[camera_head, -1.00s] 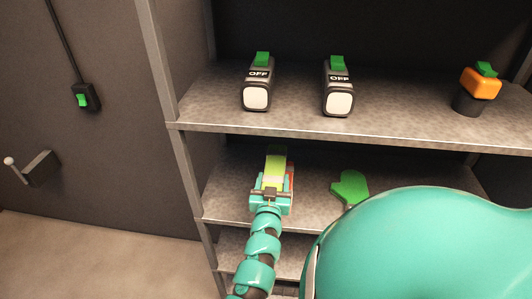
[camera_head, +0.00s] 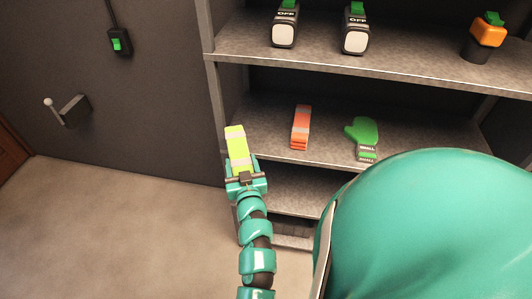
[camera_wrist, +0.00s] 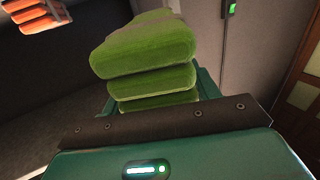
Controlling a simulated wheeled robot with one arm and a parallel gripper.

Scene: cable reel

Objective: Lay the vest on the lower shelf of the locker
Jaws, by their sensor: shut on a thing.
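My gripper (camera_head: 246,174) is shut on a folded yellow-green vest (camera_head: 237,148) with pale bands. It holds the vest in front of the left post of the grey locker (camera_head: 212,105), beside the shelf opening. In the wrist view the vest (camera_wrist: 150,50) shows as stacked green layers rising from the jaws. A folded orange vest-like bundle (camera_head: 300,128) with a pale band lies on the shelf below the top visible one. Another shelf (camera_head: 292,190) shows lower down, partly hidden by my arm and body.
A switch (camera_head: 118,42) and lever (camera_head: 68,110) are on the left wall. Floor at left is clear.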

